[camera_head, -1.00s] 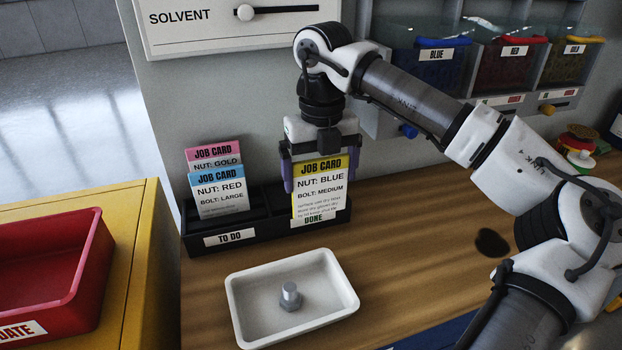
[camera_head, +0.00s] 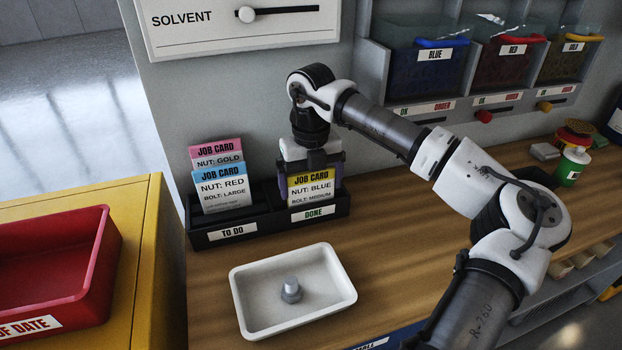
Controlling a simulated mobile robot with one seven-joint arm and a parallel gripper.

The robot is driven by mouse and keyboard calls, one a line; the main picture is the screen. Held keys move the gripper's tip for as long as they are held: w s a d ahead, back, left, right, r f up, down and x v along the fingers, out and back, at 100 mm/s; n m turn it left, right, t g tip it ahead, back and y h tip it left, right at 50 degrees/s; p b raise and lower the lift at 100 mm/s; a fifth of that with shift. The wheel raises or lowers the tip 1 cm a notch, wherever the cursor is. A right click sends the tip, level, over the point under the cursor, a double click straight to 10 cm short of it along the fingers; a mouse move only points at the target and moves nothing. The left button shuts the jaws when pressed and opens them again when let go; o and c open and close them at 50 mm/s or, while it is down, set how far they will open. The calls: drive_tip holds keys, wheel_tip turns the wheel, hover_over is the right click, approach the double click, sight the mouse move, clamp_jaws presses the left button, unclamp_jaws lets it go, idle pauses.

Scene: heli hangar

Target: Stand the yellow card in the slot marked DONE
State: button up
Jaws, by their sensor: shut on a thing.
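The yellow job card (camera_head: 311,188), reading NUT: BLUE, BOLT: MEDIUM, stands in the right part of the black card holder, behind the DONE label (camera_head: 313,213). The holder's front wall hides its lower part. My gripper (camera_head: 313,172) points down at the card's top, its fingers at or behind the card, shut on it. In the left part, marked TO DO (camera_head: 232,231), a blue-topped card (camera_head: 222,190) stands in front of a pink-topped card (camera_head: 216,149).
A white tray (camera_head: 240,312) with a bolt (camera_head: 291,290) lies in front of the holder. A red bin (camera_head: 60,262) sits on a yellow cabinet at left. Blue, red and gold bins (camera_head: 436,70) hang on the back wall.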

drive_tip(key=shift+f, duration=0.15)
drive_tip(key=o, duration=0.6)
drive_tip(key=shift+r+b, duration=0.75)
drive_tip(key=shift+r, duration=3.15)
